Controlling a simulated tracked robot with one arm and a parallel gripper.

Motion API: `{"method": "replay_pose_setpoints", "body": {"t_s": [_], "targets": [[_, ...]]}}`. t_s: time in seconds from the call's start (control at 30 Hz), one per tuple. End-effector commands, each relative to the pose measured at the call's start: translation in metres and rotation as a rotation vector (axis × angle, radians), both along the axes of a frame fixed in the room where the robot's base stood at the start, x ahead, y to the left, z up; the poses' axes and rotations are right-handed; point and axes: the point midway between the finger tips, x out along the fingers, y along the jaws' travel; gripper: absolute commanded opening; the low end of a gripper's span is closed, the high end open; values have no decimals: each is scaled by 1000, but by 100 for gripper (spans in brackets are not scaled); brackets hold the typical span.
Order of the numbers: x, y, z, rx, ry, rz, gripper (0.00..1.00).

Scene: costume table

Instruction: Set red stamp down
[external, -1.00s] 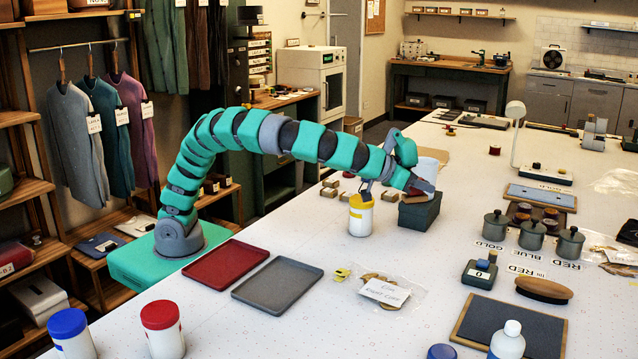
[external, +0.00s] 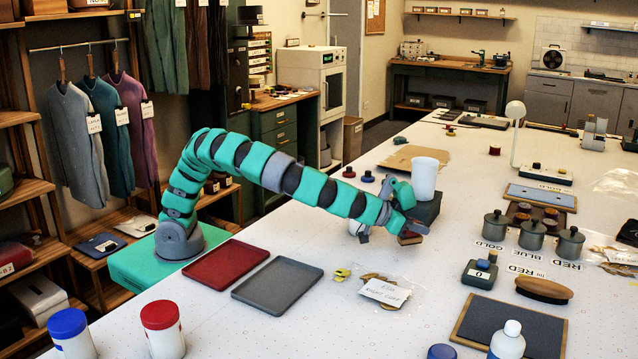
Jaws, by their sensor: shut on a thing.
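My gripper (external: 408,230) is low over the white table, in front of the dark green block (external: 428,210). It is shut on a small reddish-brown piece with a pale wooden base, apparently the red stamp (external: 411,239). The stamp is at or just above the tabletop; I cannot tell whether it touches. The jaws partly hide it.
A white cup (external: 425,177) stands at the dark green block. My arm mostly hides a white jar (external: 356,227). A labelled clear bag (external: 385,291) lies in front. Red (external: 226,264) and grey (external: 277,284) trays lie left. Pots (external: 532,235) stand right.

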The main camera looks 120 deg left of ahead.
Motion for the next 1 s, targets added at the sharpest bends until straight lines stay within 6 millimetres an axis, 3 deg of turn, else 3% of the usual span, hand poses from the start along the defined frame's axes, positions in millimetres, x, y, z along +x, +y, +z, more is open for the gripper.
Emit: {"method": "replay_pose_setpoints", "body": {"t_s": [0.23, 0.63, 0.67, 0.7, 1.0], "targets": [[0, 0, -30, 1, 1, 0, 0], [0, 0, -34, 0, 0, -1, 0], [0, 0, -33, 0, 0, 0, 24], [0, 0, -33, 0, 0, 0, 36], [0, 0, -32, -1, 1, 0, 38]]}}
